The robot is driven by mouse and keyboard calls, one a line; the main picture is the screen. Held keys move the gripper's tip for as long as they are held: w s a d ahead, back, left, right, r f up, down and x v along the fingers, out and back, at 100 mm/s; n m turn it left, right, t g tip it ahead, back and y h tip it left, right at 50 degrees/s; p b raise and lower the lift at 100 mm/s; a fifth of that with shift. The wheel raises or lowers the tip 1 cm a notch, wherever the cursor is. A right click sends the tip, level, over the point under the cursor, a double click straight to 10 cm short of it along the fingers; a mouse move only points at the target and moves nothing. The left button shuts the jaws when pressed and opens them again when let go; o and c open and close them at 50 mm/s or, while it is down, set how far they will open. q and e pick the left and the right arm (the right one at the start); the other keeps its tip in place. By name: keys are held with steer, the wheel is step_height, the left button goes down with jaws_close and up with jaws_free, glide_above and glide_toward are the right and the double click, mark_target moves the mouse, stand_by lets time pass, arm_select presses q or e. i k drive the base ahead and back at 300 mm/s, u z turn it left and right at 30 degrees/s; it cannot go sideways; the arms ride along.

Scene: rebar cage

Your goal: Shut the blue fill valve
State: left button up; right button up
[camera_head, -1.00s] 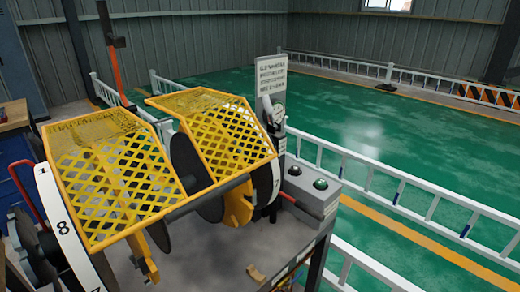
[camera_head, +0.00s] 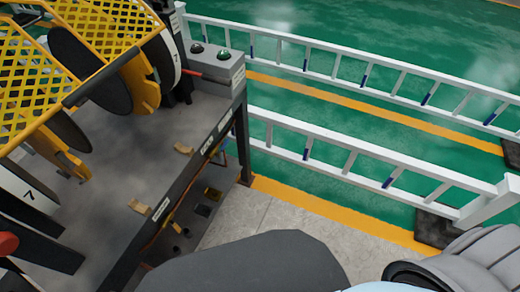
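No blue fill valve can be made out in the head view. The yellow mesh-guarded machine stands on a grey workbench (camera_head: 125,165) at the left, and part of it is cut off by the picture edge. Under the bench edge, small dark and yellowish parts (camera_head: 212,194) and an orange line show, too small to identify. Neither of my grippers is in view. Dark and grey rounded parts at the bottom and lower right look like parts of my own body.
A grey control box (camera_head: 216,66) with two buttons sits at the bench's far corner. White railings (camera_head: 350,143) with blue marks run across the right. Bare grey floor (camera_head: 255,222) lies right of the bench, bordered by a yellow line (camera_head: 330,208).

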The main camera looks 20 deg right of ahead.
mark_target(225, 145)
steer(key=u, duration=0.95)
steer(key=k, duration=0.15)
steer(key=z, duration=1.6)
steer(key=i, duration=0.9)
steer(key=u, duration=2.25)
steer(key=k, duration=0.5)
steer(key=z, duration=0.75)
steer(key=i, duration=0.3)
steer(key=u, duration=0.05)
